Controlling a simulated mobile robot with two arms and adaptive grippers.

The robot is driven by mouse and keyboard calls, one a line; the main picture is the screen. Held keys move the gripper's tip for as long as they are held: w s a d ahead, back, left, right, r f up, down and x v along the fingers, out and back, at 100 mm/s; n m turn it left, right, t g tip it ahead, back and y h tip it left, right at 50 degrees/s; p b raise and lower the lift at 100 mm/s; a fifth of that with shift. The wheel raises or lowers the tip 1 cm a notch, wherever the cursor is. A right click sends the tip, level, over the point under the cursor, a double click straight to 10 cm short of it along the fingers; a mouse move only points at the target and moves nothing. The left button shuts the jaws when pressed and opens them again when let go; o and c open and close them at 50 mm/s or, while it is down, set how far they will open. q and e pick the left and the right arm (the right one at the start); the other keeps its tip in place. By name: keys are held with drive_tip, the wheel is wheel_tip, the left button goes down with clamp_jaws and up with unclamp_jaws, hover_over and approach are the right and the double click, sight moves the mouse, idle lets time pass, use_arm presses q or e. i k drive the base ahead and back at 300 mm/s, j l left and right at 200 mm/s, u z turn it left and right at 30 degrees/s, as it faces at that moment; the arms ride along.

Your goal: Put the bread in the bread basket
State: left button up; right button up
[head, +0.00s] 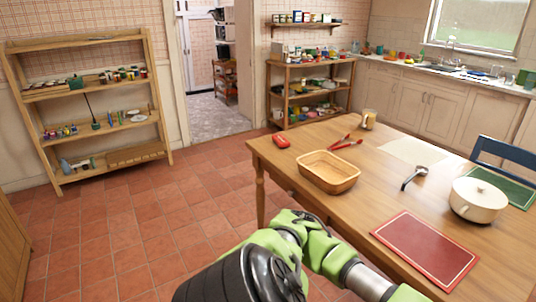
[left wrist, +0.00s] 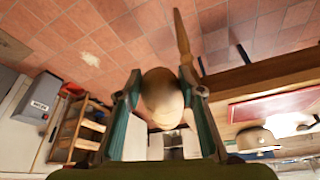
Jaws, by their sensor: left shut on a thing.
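The bread basket (head: 328,184) is a shallow, tan, rectangular basket near the left edge of the wooden table (head: 385,190); it looks empty. In the left wrist view, my left gripper (left wrist: 161,84) is shut on a round, tan-brown piece of bread (left wrist: 162,98), one finger on each side. The bread is blurred and held in the air, with floor tiles behind it. In the head view, my green and black arm fills the bottom middle; neither the bread nor gripper fingertips can be made out there. My right gripper is not in view.
A blue chair (head: 505,157) stands at the right.

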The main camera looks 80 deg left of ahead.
sight(331, 179)
drive_tip(key=k+j+u, duration=0.1)
drive_tip(key=j, duration=1.15)
drive_tip(key=k+j+u, duration=0.15)
drive_tip(key=j, duration=1.1)
drive_tip(key=i, duration=0.05)
